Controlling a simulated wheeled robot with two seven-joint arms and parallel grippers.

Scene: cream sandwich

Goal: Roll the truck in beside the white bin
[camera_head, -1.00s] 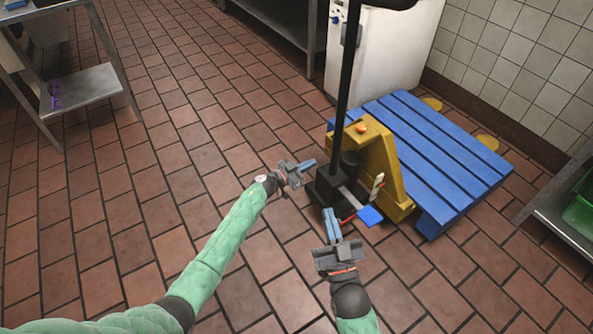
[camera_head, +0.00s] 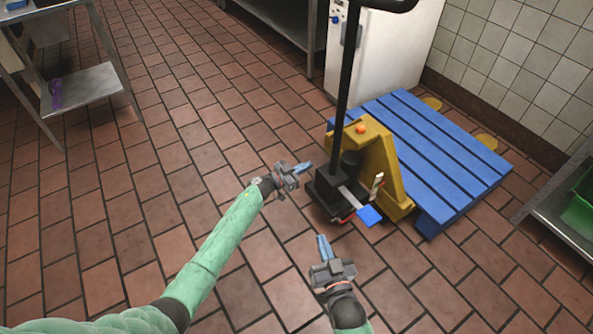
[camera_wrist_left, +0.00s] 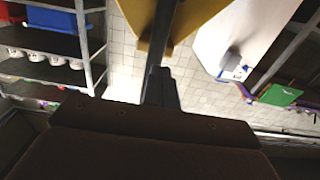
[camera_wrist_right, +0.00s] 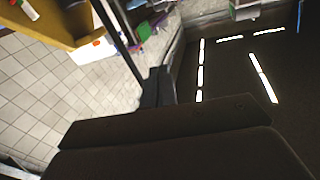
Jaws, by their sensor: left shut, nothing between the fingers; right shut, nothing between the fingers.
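The truck (camera_head: 370,165) is a yellow pallet truck with a black base, a tall black handle (camera_head: 347,80), an orange button and a blue pedal. Its handle rises to a dark bar at the top edge. A blue slatted pallet (camera_head: 430,150) sits directly behind it. A white box-like unit (camera_head: 385,50) with a small panel stands behind the pallet; whether it is the white bin I cannot tell. My left gripper (camera_head: 306,167) is shut and empty, just left of the truck's base. My right gripper (camera_head: 323,242) is shut and empty, in front of the base.
A steel table (camera_head: 85,88) stands at the upper left. Another steel unit (camera_head: 285,22) stands left of the white unit. A shelf with a green crate (camera_head: 580,210) is at the right edge. The tiled wall (camera_head: 520,60) bounds the back right. Red tile floor is clear at left.

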